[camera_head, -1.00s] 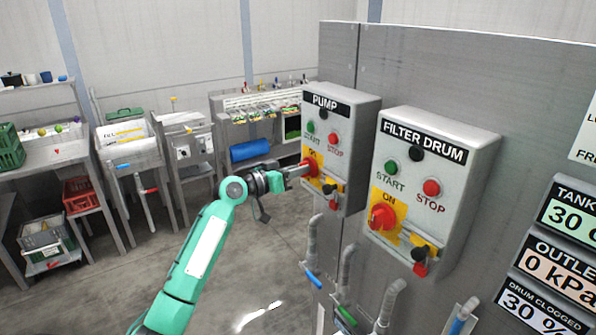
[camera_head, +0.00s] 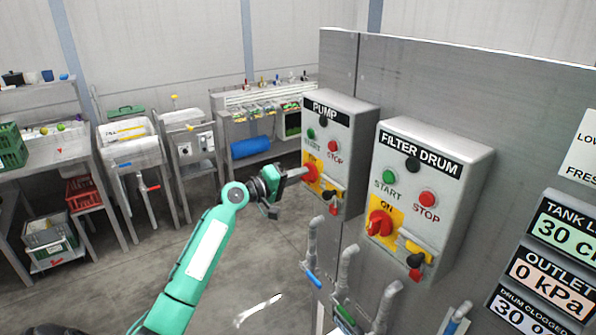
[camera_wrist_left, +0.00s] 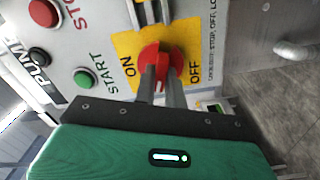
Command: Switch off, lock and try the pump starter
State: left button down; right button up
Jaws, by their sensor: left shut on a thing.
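The pump starter (camera_head: 335,165) is a grey box on the steel cabinet, labelled PUMP. It has a green START button (camera_head: 311,134), a red STOP button (camera_head: 334,146) and a red rotary handle (camera_head: 311,173) on a yellow plate. My left gripper (camera_head: 303,173) is shut on this handle, which also shows between the fingers in the left wrist view (camera_wrist_left: 155,57). There the plate reads ON at left and OFF at right; the handle's exact setting is partly hidden by the fingers. A black padlock-like piece (camera_head: 328,196) with a red part sits low on the box. My right gripper is out of view.
The filter drum starter (camera_head: 430,190) stands close at right with its own red handle (camera_head: 380,223). Pipes with coloured levers (camera_head: 313,275) rise below the boxes. Benches and sinks (camera_head: 135,150) stand behind; the floor between is open.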

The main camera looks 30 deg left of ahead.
pick_arm(q)
jog(key=shift+a+n+p, duration=0.1)
jog(key=shift+n+p, duration=1.05)
jog(key=shift+n, duration=0.95)
jog(key=c, duration=1.5)
grip_release()
jog(key=shift+f, duration=0.1)
jog(key=shift+b+v, duration=2.9)
jog(key=shift+v, duration=4.05)
